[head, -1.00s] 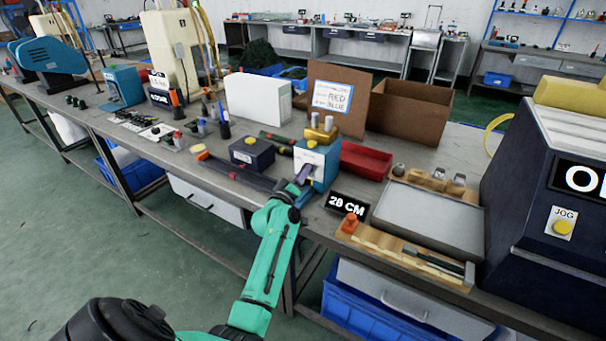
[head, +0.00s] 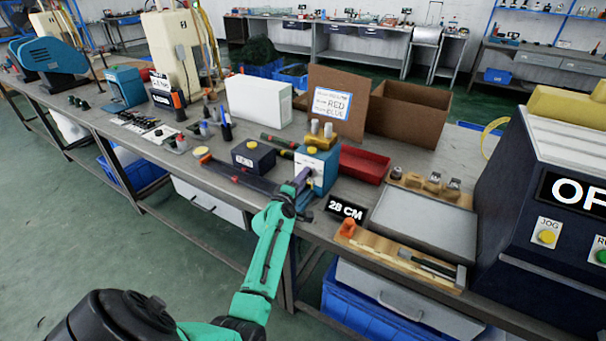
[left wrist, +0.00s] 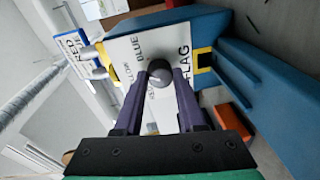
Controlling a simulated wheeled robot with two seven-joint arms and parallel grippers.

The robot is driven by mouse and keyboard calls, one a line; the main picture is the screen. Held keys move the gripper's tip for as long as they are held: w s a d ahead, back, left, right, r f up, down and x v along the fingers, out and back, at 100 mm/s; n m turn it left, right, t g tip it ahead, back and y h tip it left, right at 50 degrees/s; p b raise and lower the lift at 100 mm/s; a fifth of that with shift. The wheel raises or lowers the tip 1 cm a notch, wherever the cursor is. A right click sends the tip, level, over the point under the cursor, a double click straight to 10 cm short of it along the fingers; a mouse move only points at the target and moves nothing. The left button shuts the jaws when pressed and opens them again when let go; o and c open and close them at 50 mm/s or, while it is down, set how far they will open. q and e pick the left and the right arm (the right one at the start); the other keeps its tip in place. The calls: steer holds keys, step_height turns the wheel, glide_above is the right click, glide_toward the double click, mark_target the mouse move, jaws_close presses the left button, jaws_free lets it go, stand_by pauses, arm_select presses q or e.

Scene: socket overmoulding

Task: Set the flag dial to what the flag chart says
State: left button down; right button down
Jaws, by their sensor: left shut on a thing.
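The flag dial is a grey round knob (left wrist: 160,72) on the white face of a blue box (head: 322,168). In the left wrist view the face is marked FLAG and BLUE, with a further label partly hidden by the fingers. My left gripper (head: 300,178) is at this face, its purple fingers shut on the knob. Which mark the knob points to cannot be told. The flag chart (head: 332,103) is a blue-edged white card with RED and BLUE in large letters; its smaller words are unreadable. My right gripper is not in view.
A dark box with a yellow top (head: 254,157) stands left of the dial box, and a red tray (head: 363,164) behind it to the right. A 28 CM sign (head: 346,209) and a grey tray (head: 425,218) lie to the right. A cardboard box (head: 408,115) stands behind.

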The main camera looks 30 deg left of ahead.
arm_select(q)
steer(key=n+h+p, duration=0.1)
steer(key=n+p, duration=0.1)
steer(key=n, duration=0.2)
steer(key=shift+n, duration=0.3)
stand_by(0.3)
steer(key=c, duration=0.5)
jaws_free()
steer(key=shift+s, duration=0.1)
steer(key=shift+s, duration=0.3)
steer(key=s, duration=0.4)
steer(key=s+d+r, duration=0.1)
steer(key=s, duration=0.8)
steer(key=shift+s+d+r, duration=0.25)
steer(key=shift+s+d, duration=0.1)
steer(key=shift+d, duration=0.05)
